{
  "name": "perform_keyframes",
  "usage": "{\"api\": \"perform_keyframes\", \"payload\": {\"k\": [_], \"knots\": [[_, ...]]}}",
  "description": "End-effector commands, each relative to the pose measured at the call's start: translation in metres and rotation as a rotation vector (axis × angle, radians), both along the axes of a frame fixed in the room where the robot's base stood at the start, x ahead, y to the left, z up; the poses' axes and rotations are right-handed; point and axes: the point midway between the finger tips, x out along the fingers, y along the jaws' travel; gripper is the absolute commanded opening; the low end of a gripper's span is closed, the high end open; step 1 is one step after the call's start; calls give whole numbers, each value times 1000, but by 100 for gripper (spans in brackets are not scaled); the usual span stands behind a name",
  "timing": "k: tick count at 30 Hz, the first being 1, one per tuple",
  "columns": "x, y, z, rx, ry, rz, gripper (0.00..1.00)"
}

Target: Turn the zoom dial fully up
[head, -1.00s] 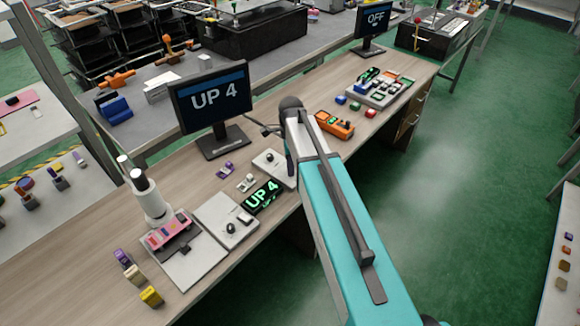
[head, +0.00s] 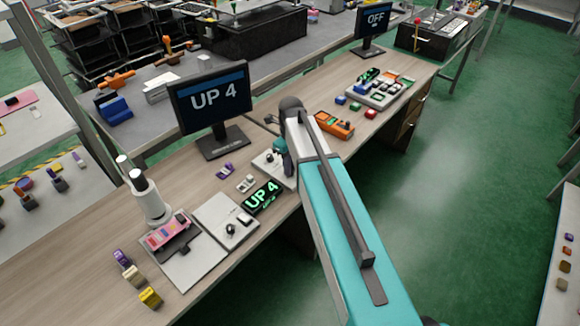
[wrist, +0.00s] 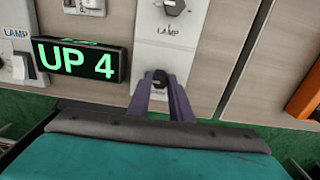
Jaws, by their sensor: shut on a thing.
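A white panel (wrist: 163,50) carries a small dark dial knob (wrist: 160,74) near its lower end. My gripper (wrist: 160,84) has its two purple fingers on either side of this knob and is shut on it. The fingers hide part of the knob, and its pointer is hard to read. A second dark knob (wrist: 173,6) sits higher on the panel, with a LAMP label between the two. I cannot read a zoom label. A green-lettered display (wrist: 80,60) beside the panel reads UP 4. In the head view, my arm hides part of the panel (head: 266,168).
A monitor (head: 212,98) behind the panel also shows UP 4. A white switch plate (head: 222,212) and a pink box (head: 165,235) lie to the left. An orange device (head: 334,124) stands to the right. Bare wood shows at the table's left.

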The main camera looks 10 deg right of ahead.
Motion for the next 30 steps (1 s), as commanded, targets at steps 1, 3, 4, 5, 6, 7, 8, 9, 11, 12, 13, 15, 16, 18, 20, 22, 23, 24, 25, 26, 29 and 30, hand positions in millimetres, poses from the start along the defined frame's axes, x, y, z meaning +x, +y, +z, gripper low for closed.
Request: {"api": "perform_keyframes", "payload": {"k": [1,3,4,5,6,7,8,9,11,12,13,15,16,18,20,22,23,24,25,26,29,30], "knots": [[-3,-1,-1,-2,10,-14,0],[-3,-1,-1,-2,10,-28,0],[-3,-1,-1,-2,10,-33,0],[-3,-1,-1,-2,10,-37,0],[-3,-1,-2,-2,10,-41,0],[-3,-1,-2,-2,10,-42,0],[-4,-1,-2,-2,10,-43,0],[-4,-1,-2,-2,10,-44,0],[-4,-1,-2,-2,10,-44,0],[-4,-1,-2,-2,10,-44,0],[-4,-1,-2,-2,10,-44,0],[-4,-1,-2,-2,10,-43,0],[-4,-1,-2,-2,10,-43,0],[-3,-1,-2,-3,9,-43,26],[-3,-1,-1,-2,8,-42,36],[-2,-1,-1,-1,7,-42,38],[-2,0,-1,-2,6,-42,38],[-2,0,-1,-1,5,-41,38],[-2,0,-1,-1,5,-41,38],[-2,0,-1,-1,5,-41,38],[-1,0,-1,-1,4,-41,38],[-1,0,0,-1,3,-40,38]]}}
